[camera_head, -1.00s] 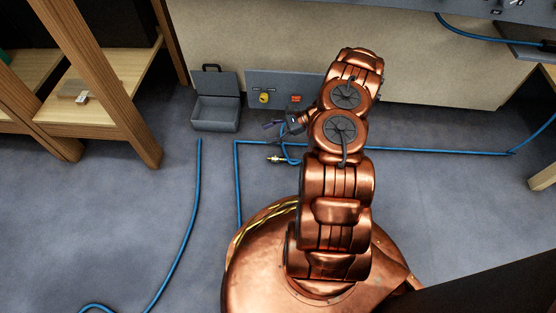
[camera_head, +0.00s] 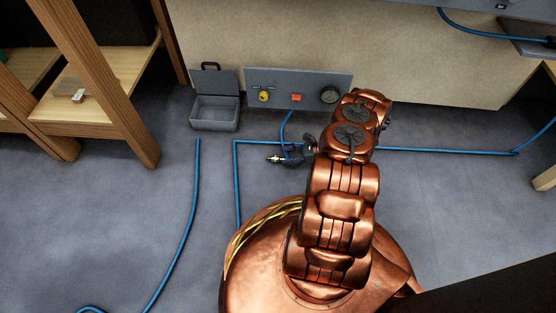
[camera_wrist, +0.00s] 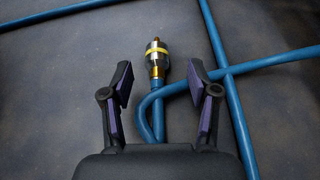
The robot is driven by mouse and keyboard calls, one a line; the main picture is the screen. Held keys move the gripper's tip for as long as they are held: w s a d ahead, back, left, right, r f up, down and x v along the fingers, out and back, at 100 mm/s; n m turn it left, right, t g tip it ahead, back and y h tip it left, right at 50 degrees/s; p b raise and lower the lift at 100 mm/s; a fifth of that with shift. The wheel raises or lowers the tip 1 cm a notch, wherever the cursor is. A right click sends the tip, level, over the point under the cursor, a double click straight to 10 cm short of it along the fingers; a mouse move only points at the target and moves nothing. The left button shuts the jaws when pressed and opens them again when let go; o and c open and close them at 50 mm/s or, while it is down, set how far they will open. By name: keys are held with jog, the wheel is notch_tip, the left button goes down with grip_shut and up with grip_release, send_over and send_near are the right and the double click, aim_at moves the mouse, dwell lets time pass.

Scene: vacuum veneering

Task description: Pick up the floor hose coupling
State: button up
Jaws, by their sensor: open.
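The floor hose coupling (camera_wrist: 156,60) is a metal fitting with a yellow band and a brass tip, on the end of a blue hose (camera_wrist: 157,122). In the wrist view it lies at the upper middle, just beyond and between the fingertips. My gripper (camera_wrist: 159,75) is open, with its two purple-padded fingers on either side of the hose behind the coupling. In the head view the coupling (camera_head: 273,158) shows small on the floor, left of my gripper (camera_head: 287,155). My gripper hides part of the hose there.
A grey panel (camera_head: 312,80) with a yellow knob, red switch and gauge stands behind. An open grey case (camera_head: 214,113) sits to its left. Another blue hose (camera_head: 445,151) runs along the floor. Wooden shelving (camera_head: 110,95) is at left.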

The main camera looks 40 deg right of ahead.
aim_at(282, 157)
jog(key=b+x, duration=0.1)
jog(key=x, duration=0.1)
jog(key=b+x, duration=0.1)
jog(key=x, duration=0.1)
jog(key=shift+s+a+f, duration=0.15)
jog(key=shift+s+f, duration=0.1)
jog(key=shift+s, duration=0.05)
jog(key=shift+w+a+b, duration=0.2)
jog(key=shift+w+b, duration=0.05)
jog(key=shift+b, duration=0.1)
grip_shut()
